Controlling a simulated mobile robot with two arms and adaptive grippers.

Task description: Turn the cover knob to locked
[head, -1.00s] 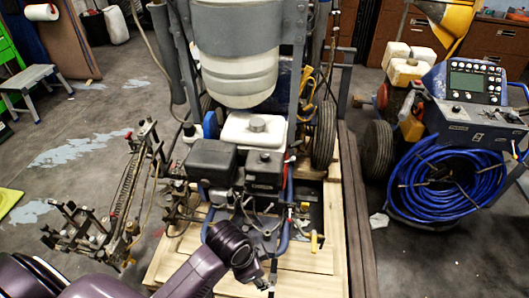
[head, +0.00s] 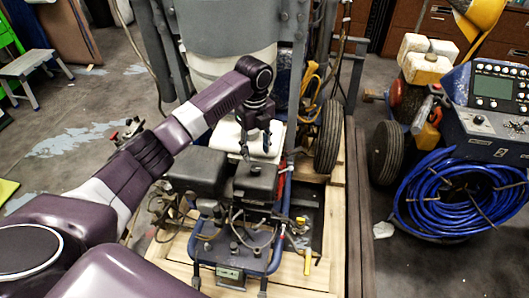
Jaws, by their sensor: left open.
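The engine of the line striper stands on a wooden pallet, with a black box-shaped cover (head: 256,183) on its right side. A small knob (head: 255,168) shows on top of this cover; its locked or unlocked setting is too small to read. My left gripper (head: 256,156) is open and points down above the back of the cover, in front of the white tank (head: 277,140). Its fingers look empty, and I cannot tell whether they touch anything. My right gripper is not in view.
A second black box (head: 196,168) sits left of the cover. A blue tube frame (head: 238,268) rises in front. Wheels (head: 328,137) and upright posts stand behind. A blue hose coil (head: 462,195) and control panel are at right. Open floor lies at left.

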